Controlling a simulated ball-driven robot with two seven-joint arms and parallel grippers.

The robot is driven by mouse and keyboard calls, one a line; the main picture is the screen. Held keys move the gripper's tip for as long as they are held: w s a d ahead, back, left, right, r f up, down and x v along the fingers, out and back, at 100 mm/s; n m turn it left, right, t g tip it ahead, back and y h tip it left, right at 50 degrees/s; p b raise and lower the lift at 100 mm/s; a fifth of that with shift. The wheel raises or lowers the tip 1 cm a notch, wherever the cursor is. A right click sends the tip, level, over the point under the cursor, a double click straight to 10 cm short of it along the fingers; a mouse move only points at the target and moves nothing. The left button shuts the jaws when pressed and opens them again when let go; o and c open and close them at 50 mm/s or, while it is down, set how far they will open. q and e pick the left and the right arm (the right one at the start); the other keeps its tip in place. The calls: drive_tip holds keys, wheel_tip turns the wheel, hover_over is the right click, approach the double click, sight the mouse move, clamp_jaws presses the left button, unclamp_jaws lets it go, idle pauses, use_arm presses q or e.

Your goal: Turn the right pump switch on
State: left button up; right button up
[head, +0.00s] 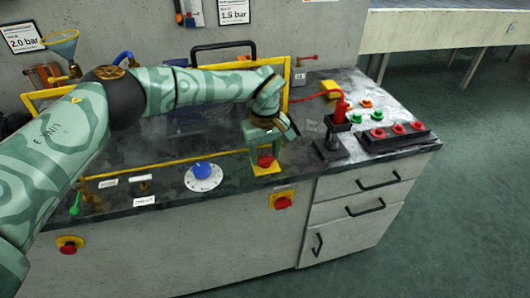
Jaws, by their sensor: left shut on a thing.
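My left gripper (266,152) reaches down from above onto a red knob (265,161) on a yellow plate (266,169) near the counter's front edge. It is shut on this red knob, and its fingers and wrist hide part of it. On the front panel below, a red rotary switch (283,202) on a yellow plate sits at the right. A similar red switch (69,248) sits at the lower left. I cannot tell from the markings which of these is the right pump switch. My right gripper is not in view.
A blue dial (202,170) stands left of the gripper. A black stand with a red handheld device (341,108) and a box of red buttons (394,132) are to the right. A yellow frame (286,85) rises behind my arm. The floor at the right is clear.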

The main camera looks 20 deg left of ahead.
sight(265, 156)
use_arm(q)
drive_tip(key=shift+m, duration=0.7)
drive_tip(key=o, duration=1)
drive_tip(key=shift+r, duration=0.1)
wheel_tip(265, 156, up, 16)
drive_tip(key=p, duration=0.4)
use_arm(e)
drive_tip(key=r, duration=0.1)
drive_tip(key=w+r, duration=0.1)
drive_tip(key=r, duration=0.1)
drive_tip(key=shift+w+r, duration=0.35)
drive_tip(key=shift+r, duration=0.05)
